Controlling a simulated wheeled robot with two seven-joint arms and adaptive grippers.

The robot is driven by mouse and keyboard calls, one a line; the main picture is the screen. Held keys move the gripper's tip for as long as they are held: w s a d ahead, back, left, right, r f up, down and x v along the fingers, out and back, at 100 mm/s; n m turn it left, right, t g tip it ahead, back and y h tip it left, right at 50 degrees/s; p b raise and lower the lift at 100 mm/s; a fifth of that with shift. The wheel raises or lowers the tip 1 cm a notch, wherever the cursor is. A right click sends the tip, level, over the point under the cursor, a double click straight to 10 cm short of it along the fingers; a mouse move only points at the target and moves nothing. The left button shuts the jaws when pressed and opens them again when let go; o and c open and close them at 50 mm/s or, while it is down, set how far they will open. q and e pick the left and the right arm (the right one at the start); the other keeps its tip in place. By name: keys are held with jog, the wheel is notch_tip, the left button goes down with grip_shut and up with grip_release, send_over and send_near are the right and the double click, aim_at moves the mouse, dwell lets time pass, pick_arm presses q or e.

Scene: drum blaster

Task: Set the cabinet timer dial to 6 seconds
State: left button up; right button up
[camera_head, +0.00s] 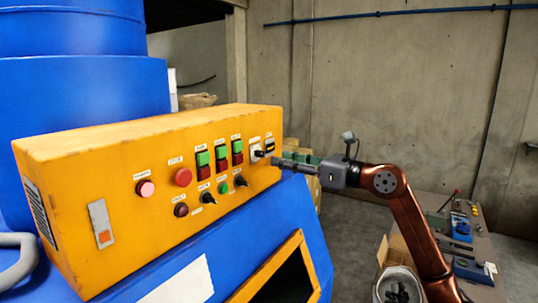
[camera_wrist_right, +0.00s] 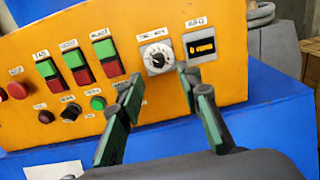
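In the head view the dial (camera_head: 257,153) shows small, just left of my right gripper (camera_head: 277,160). In the right wrist view this gripper (camera_wrist_right: 168,92) is open, its two green-padded fingers apart below the dial, with nothing between them. I cannot read the dial's setting. A small dark display (camera_wrist_right: 202,46) with orange digits sits right of the dial; its digits are too blurred to read. My left gripper is not in view.
Left of the dial are several green-and-red button pairs (camera_wrist_right: 109,58), with black knobs and a green button below. A pink button (camera_head: 145,188) and a red button (camera_head: 182,177) sit further left. The blue machine (camera_head: 100,95) stands behind; a cluttered workbench (camera_head: 483,235) is at right.

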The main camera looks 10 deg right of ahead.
aim_at(262, 155)
jog(key=p+x, duration=0.2)
jog(key=x, duration=0.4)
jog(key=shift+c, duration=0.3)
grip_shut()
